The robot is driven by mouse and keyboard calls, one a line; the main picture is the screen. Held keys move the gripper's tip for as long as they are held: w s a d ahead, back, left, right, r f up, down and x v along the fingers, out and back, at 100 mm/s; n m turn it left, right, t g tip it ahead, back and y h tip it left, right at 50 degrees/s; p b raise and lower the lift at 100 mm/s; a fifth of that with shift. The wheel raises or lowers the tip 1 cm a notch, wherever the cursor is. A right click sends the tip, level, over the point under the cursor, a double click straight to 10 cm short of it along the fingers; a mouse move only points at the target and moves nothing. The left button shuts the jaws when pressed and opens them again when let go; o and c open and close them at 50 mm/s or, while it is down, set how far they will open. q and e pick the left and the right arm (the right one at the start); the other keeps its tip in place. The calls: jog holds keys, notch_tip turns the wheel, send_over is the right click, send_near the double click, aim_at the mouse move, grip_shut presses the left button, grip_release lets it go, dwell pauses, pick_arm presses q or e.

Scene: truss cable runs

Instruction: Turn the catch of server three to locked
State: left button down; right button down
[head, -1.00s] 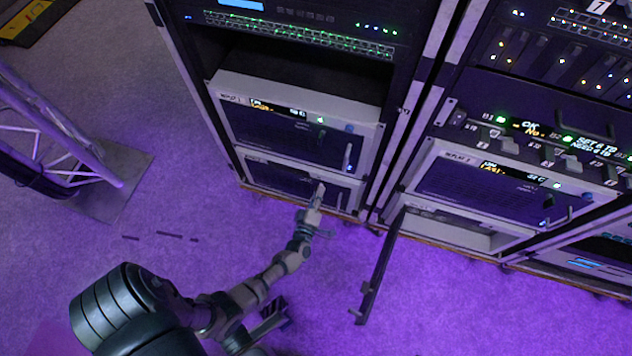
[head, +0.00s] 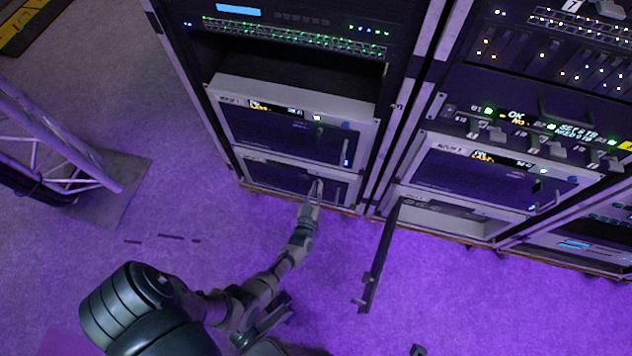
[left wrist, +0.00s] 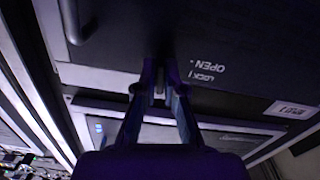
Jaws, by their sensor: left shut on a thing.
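My left gripper (head: 315,186) reaches the front of the lower left server panel (head: 275,180), near that panel's right part. In the left wrist view my left gripper (left wrist: 160,92) has its two fingers close together on a small catch (left wrist: 160,88) at the panel's edge. The fingers hide most of the catch. Upside-down words OPEN and LOCK (left wrist: 208,72) are printed beside it. Which way the catch points is hard to tell. The panel's label (left wrist: 290,108) is too small to read surely. My right gripper is not in view.
Another server unit (head: 295,130) with a lit display sits just above. A dark door (head: 380,260) stands swung open to the right of my arm, beside an open bay (head: 455,222). A truss (head: 60,140) stands at the left. The purple floor between is mostly clear.

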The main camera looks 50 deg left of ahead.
pick_arm(q)
jog(key=shift+s+d+f+m, duration=0.1)
jog(key=shift+f+m, duration=0.05)
jog(key=shift+m, duration=0.4)
jog(key=shift+s+f+m, duration=0.1)
jog(key=shift+f+m, duration=0.05)
jog(key=shift+m, duration=0.4)
jog(key=c, duration=1.3)
grip_release()
jog(key=shift+w, duration=0.1)
jog(key=shift+o, duration=0.2)
jog(key=shift+r, duration=0.1)
jog(key=v, duration=1.2)
